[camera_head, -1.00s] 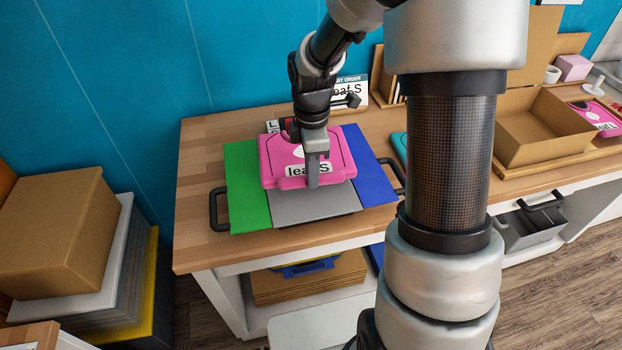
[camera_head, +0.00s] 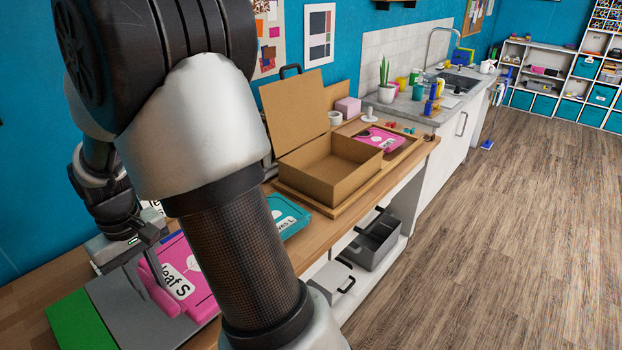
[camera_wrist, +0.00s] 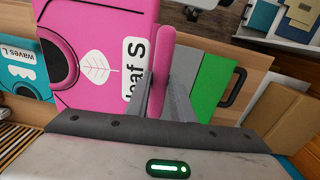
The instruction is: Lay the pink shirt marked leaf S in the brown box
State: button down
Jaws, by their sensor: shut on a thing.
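The pink shirt marked leaf S (camera_head: 190,272) is a flat, folded pink piece with a white label, over the grey, green and blue folding board (camera_head: 110,300) at lower left of the head view. My gripper (camera_head: 152,275) is shut on its near edge. In the wrist view the shirt (camera_wrist: 95,30) spreads to the left, and its edge is pinched between my fingers (camera_wrist: 165,88). I cannot tell if it is clear of the board. The brown box (camera_head: 325,168) stands open on the bench at the centre, its lid up behind it; its visible inside is empty.
A teal shirt marked waves L (camera_head: 288,215) lies on the bench between the board and the box. Another pink shirt (camera_head: 382,138) lies in the wooden tray right of the box.

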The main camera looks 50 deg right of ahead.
aim_at(332, 178)
jog(key=k+l, duration=0.1)
jog(key=l, duration=1.7)
jog(key=k+l, duration=0.15)
jog(key=l, duration=1.65)
jog(key=i+l, duration=0.3)
jog(key=i, duration=0.1)
